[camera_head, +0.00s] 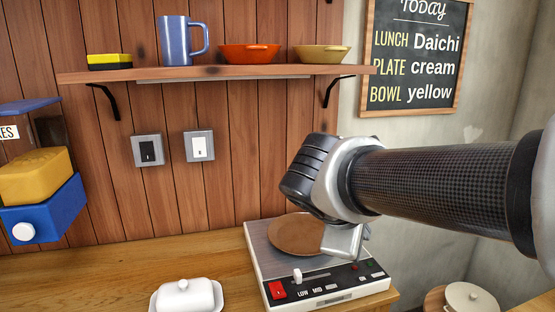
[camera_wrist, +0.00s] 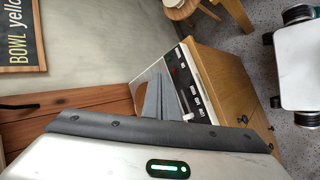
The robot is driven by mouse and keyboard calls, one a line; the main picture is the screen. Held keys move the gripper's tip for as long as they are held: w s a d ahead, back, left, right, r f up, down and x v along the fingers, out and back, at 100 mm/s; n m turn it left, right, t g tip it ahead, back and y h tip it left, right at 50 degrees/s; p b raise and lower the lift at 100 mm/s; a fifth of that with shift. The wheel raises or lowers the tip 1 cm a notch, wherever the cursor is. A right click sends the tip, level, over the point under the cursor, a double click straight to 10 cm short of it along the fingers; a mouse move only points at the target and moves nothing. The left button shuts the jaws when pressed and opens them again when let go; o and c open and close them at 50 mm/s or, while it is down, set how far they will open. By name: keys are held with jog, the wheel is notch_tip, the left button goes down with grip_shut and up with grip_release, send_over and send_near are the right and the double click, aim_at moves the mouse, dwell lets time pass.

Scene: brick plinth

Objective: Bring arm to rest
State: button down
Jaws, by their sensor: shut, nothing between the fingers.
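My arm reaches in from the right in the head view, with my gripper (camera_head: 345,241) low over the right side of a hot plate. The gripper is shut and empty. In the wrist view my gripper's fingers (camera_wrist: 160,97) sit together in front of the same hot plate (camera_wrist: 186,84). The hot plate (camera_head: 262,262) has a round brown disc (camera_head: 297,234), a red switch and a slider on its front panel. My wrist hides part of the disc and the plate's back right corner.
A wooden counter (camera_head: 120,275) holds a white butter dish (camera_head: 187,296). A shelf (camera_head: 225,73) above carries a blue mug (camera_head: 176,42), an orange bowl (camera_head: 249,53) and a yellow bowl (camera_head: 322,54). A blue drawer box (camera_head: 62,212) stands left. A lidded pot (camera_head: 470,298) is low right.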

jog(key=s+f+m+g+y, duration=0.2)
jog(key=s+f+m+y, duration=0.3)
jog(key=s+m, duration=0.8)
notch_tip(320, 180, up, 20)
jog(key=s+a+p, duration=0.1)
jog(key=p, duration=1.9)
jog(key=shift+f, duration=0.2)
